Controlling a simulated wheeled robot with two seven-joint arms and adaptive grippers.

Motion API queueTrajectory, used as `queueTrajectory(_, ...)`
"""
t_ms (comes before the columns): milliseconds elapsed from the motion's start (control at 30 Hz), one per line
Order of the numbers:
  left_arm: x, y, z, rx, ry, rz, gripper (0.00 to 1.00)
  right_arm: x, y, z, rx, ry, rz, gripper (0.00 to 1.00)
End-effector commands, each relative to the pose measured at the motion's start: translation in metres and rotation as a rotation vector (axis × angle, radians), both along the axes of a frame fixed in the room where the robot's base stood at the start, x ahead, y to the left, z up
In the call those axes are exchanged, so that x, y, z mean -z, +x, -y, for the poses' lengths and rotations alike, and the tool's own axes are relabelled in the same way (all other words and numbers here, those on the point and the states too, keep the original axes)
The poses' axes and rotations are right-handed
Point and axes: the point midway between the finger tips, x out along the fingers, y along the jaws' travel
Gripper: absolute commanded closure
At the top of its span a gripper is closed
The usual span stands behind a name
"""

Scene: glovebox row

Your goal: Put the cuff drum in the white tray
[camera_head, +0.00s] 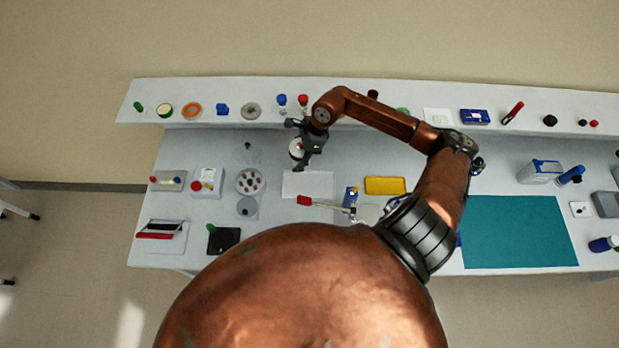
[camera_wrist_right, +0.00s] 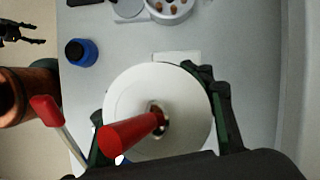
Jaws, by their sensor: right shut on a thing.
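My right gripper (camera_head: 304,147) is shut on the cuff drum (camera_head: 296,150), a white round body with a hole in its middle. The right wrist view shows the drum (camera_wrist_right: 183,125) between the dark fingers. A red cone (camera_wrist_right: 128,136) stands in front of its hole; I cannot tell whether it is part of the drum. The white tray (camera_head: 307,186) lies flat on the bench, just below the drum in the head view. In the wrist view the tray (camera_wrist_right: 178,57) shows partly behind the drum. My left gripper (camera_wrist_right: 20,32) appears only in the wrist view, apart from the bench, fingers spread.
A round holder (camera_head: 250,182) stands left of the tray. A red-ended rod (camera_head: 304,201), a blue item (camera_head: 350,197) and a yellow tray (camera_head: 385,186) are near its front and right. A raised shelf (camera_head: 345,111) with small items runs along the back.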

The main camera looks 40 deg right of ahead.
Motion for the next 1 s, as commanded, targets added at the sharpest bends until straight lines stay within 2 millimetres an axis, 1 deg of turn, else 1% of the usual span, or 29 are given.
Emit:
queueTrajectory(33, -0.014, 0.000, 0.000, 0.000, 0.000, 0.001, 0.37, -0.001, -0.003, 0.012, 0.092, 0.005, -0.005, 0.81)
queueTrajectory(67, -0.016, 0.000, 0.000, -0.001, 0.000, 0.000, 0.37, 0.005, -0.003, 0.019, 0.145, 0.009, -0.003, 0.81)
queueTrajectory(100, -0.016, -0.001, 0.000, -0.001, 0.000, -0.001, 0.37, 0.020, -0.003, 0.028, 0.210, 0.012, -0.003, 0.81)
queueTrajectory(200, -0.008, -0.005, -0.001, -0.002, 0.002, -0.006, 0.37, 0.059, -0.002, 0.040, 0.294, 0.014, 0.002, 0.81)
queueTrajectory(300, -0.003, -0.011, -0.001, -0.003, 0.002, -0.015, 0.37, 0.086, -0.003, 0.045, 0.327, 0.011, 0.002, 0.81)
queueTrajectory(333, -0.002, -0.013, -0.002, -0.004, 0.002, -0.017, 0.37, 0.092, -0.004, 0.046, 0.333, 0.010, 0.002, 0.81)
queueTrajectory(467, 0.002, -0.017, -0.002, -0.005, 0.002, -0.022, 0.37, 0.110, -0.006, 0.049, 0.346, 0.006, 0.000, 0.81)
queueTrajectory(567, 0.009, -0.017, -0.002, -0.005, 0.002, -0.022, 0.37, 0.124, -0.007, 0.049, 0.349, 0.004, 0.000, 0.81)
queueTrajectory(800, 0.037, -0.016, -0.001, -0.005, 0.001, -0.022, 0.37, 0.168, -0.007, 0.048, 0.348, 0.006, -0.001, 0.81)
queueTrajectory(1000, 0.046, -0.014, -0.001, -0.003, 0.001, -0.019, 0.37, 0.183, -0.006, 0.049, 0.346, 0.005, 0.000, 0.81)
